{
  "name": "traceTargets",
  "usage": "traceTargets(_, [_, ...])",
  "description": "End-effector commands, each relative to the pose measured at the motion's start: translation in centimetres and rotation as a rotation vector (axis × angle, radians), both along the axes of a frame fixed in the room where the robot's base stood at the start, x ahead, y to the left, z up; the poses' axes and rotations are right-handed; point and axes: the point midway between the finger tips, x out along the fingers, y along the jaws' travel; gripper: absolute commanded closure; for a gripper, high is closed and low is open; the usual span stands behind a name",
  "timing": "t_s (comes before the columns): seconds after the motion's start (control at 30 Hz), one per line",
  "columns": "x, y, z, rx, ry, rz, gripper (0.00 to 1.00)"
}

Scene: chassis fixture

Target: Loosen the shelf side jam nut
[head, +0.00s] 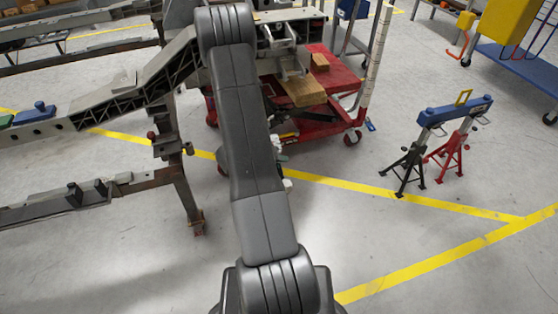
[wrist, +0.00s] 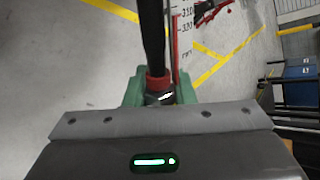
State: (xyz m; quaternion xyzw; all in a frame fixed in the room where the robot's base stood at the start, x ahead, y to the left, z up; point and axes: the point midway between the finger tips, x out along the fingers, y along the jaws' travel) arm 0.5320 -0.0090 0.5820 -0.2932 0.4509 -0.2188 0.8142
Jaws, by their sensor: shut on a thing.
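In the wrist view my gripper (wrist: 160,98) has two green fingers, closed from both sides around the near end of a dark rod (wrist: 152,40). A red collar (wrist: 158,82) sits on the rod at the fingertips, with a small shiny metal piece (wrist: 160,98) just below it between the fingers. I cannot tell which of these parts is the shelf side jam nut. The rod runs away from the gripper toward the top of the picture. In the head view my arm hides the gripper and whatever it holds.
A red cart (head: 335,105) carrying a wood block (head: 303,92) stands behind my arm. A grey chassis rail (head: 130,95) on a stand is at left. Jack stands under a blue beam (head: 455,110) are at right. A scale strip (wrist: 185,30) runs close beside the rod. Floor at front right is clear.

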Motion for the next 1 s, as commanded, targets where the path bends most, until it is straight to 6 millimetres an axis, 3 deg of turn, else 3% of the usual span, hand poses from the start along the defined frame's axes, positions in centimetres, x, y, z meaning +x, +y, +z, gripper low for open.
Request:
traceTargets(0.5, [0.09,0.3,-0.78,0.385,0.118,0.187,1.0])
traceTargets(1.0, [0.0,0.76,-0.54,0.56,0.181,0.275,1.0])
